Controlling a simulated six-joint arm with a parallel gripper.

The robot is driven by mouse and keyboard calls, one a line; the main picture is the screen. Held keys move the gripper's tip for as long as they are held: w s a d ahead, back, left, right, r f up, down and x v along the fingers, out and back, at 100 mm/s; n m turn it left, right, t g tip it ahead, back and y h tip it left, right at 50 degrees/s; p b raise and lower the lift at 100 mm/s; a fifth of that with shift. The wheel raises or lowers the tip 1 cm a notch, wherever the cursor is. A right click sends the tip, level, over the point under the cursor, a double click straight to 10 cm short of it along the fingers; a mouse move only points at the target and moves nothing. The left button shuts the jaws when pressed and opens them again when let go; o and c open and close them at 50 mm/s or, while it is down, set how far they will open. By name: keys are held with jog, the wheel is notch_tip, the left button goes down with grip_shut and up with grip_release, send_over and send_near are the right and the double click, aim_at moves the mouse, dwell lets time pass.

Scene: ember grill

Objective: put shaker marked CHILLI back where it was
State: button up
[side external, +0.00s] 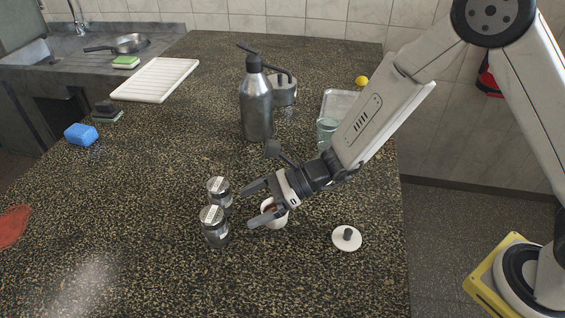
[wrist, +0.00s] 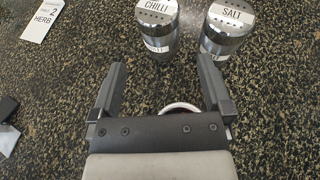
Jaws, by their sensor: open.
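The shaker marked CHILLI (wrist: 157,27) stands upright in the wrist view, beyond my fingertips, with a metal lid and a white label. The shaker marked SALT (wrist: 228,28) stands to its right, close beside it. In the side view two such shakers, a back one (side external: 219,193) and a front one (side external: 214,228), stand on the counter; their labels are too small to read there. My gripper (side external: 248,207) is open and empty, just right of both shakers. It also shows in the wrist view (wrist: 162,66), with nothing between its fingertips.
A small white cup (side external: 275,219) stands under my gripper, partly hidden. A steel bottle (side external: 256,105) stands behind. A HERB card (wrist: 42,20) lies left of CHILLI. The counter in front is clear.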

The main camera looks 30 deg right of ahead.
jog(key=shift+v, duration=2.55)
